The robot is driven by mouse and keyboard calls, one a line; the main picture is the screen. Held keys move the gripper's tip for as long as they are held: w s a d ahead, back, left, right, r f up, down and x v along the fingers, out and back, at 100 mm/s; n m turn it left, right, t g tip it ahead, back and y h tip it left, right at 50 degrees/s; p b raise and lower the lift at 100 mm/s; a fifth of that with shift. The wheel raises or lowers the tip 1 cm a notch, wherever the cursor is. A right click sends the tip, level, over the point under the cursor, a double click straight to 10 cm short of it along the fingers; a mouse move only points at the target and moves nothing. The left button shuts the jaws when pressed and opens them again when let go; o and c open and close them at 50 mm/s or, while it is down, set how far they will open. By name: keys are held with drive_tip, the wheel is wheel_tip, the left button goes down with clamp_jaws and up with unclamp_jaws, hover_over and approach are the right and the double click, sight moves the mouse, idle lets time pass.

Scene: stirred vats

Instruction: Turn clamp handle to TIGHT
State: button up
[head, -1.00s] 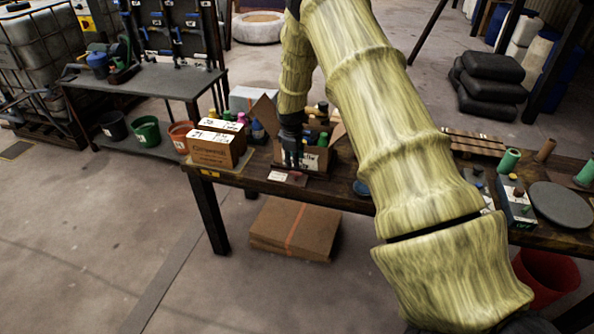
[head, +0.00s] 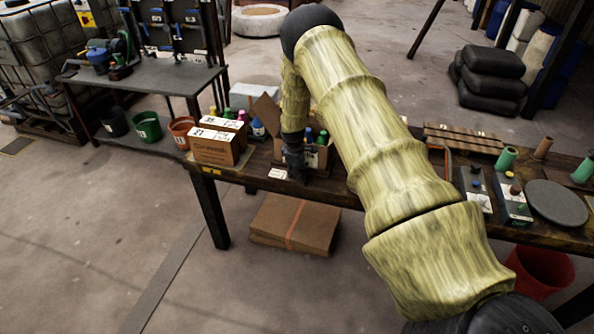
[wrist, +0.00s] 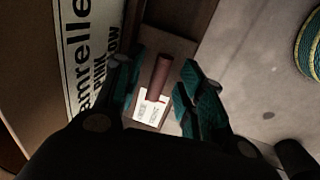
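In the wrist view a reddish-brown clamp handle (wrist: 160,77) stands out from a brown base, beside a white label (wrist: 152,109) with print too small to read. My gripper (wrist: 162,92) is open, with one teal-padded finger on each side of the handle. A gap shows between the handle and each finger. In the head view my gripper (head: 296,172) is low at the table's front edge, in front of an open carton. The handle is hidden behind the gripper there. A white label (head: 278,173) shows just left of the gripper.
A closed carton (head: 214,148) stands left of my gripper on the wooden table (head: 340,193). An open carton (head: 318,158) with bottles stands close behind the gripper.

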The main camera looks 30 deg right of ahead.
drive_tip(key=shift+w+d+f, duration=0.1)
drive_tip(key=shift+f, duration=0.75)
clamp_jaws()
